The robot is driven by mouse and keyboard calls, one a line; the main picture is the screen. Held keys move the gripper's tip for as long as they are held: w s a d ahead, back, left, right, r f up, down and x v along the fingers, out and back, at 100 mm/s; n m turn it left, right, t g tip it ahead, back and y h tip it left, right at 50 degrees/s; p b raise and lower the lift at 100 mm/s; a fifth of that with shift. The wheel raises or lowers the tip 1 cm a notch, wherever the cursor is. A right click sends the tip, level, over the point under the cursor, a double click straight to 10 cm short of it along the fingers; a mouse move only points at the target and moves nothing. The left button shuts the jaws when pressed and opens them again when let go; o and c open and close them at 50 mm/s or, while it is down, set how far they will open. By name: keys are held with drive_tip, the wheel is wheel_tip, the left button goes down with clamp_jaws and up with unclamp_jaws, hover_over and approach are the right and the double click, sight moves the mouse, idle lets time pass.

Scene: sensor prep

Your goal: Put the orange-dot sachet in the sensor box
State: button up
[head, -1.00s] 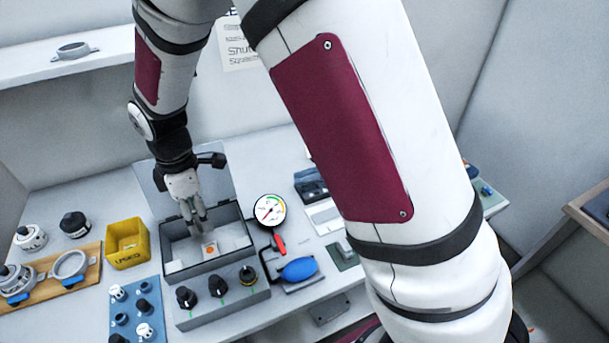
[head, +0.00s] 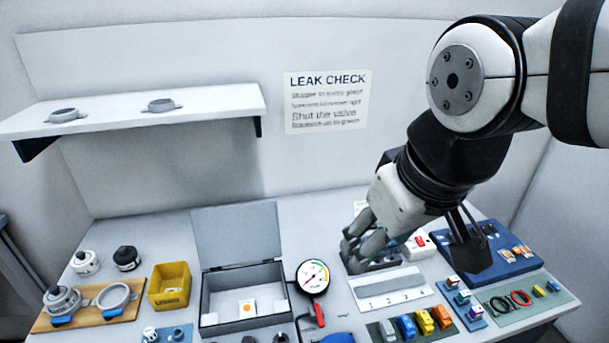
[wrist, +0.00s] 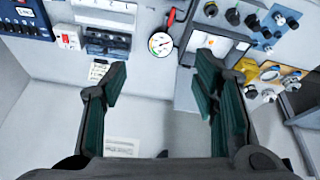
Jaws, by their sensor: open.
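The orange-dot sachet (head: 247,308) is a small white packet with an orange dot. It lies flat inside the grey open-lidded box (head: 209,318), and it also shows in the wrist view (wrist: 221,46). My gripper (head: 362,252) is right of the box, over the rear of the bench and apart from the sachet. In the wrist view my gripper (wrist: 155,95) has its two dark green-padded fingers spread wide with nothing between them. The box's lid (head: 238,235) stands up at its back.
A gauge (head: 313,277) stands just right of the box and a yellow bin (head: 170,287) just left. A numbered white strip (head: 392,288), a blue board (head: 490,252) and several coloured connectors (head: 424,321) crowd the right. A shelf (head: 130,115) hangs above the left side.

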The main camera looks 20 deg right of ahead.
drive_tip(key=shift+s+d+m, duration=0.25)
drive_tip(key=shift+s+m, duration=0.25)
drive_tip(key=shift+s, duration=0.3)
drive_tip(key=shift+s+d+m, duration=0.25)
drive_tip(key=shift+s+m, duration=0.25)
drive_tip(key=shift+s, duration=0.25)
